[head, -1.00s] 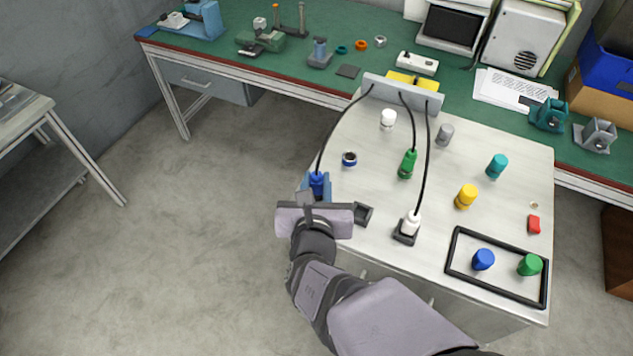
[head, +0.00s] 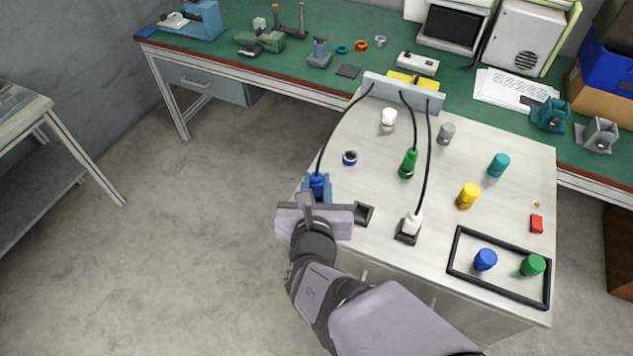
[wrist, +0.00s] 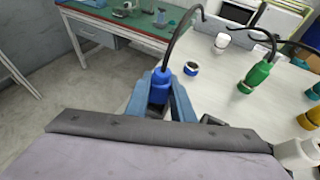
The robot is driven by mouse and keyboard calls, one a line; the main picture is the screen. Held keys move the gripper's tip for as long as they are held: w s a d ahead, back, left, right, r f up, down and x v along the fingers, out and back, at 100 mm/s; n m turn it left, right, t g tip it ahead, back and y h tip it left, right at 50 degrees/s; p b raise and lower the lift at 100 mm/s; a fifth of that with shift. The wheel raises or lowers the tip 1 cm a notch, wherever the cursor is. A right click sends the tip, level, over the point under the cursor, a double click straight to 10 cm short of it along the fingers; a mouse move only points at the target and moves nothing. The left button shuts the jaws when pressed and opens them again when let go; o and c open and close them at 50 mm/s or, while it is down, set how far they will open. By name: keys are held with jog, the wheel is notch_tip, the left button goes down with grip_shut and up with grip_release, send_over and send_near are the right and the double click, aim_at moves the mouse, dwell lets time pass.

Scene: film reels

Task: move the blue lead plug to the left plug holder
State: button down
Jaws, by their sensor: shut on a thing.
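My gripper (head: 316,188) is shut on the blue lead plug (head: 317,181), near the left edge of the pale cabinet top. In the wrist view the blue plug (wrist: 160,84) stands roughly upright between the blue fingers (wrist: 161,104), with its black lead rising from its top. A dark empty plug holder (head: 363,214) is just right of my gripper; it also shows partly behind the gripper body in the wrist view (wrist: 211,120). Whether another holder lies under the blue plug is hidden by my gripper. The white plug (head: 412,222) stands in a dark holder further right.
The green plug (head: 409,164) and a blue-and-white ring (head: 350,158) are beyond my gripper. Black leads run to a grey bracket (head: 452,101). Several coloured knobs stand at right, two inside a black frame (head: 456,247). Left of the cabinet is open floor.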

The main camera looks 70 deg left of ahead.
jog(key=shift+f+b, duration=0.3)
jog(key=c, duration=1.8)
grip_release()
jog(key=shift+d, duration=0.15)
jog(key=shift+p+v, duration=1)
jog(key=shift+v, duration=4.4)
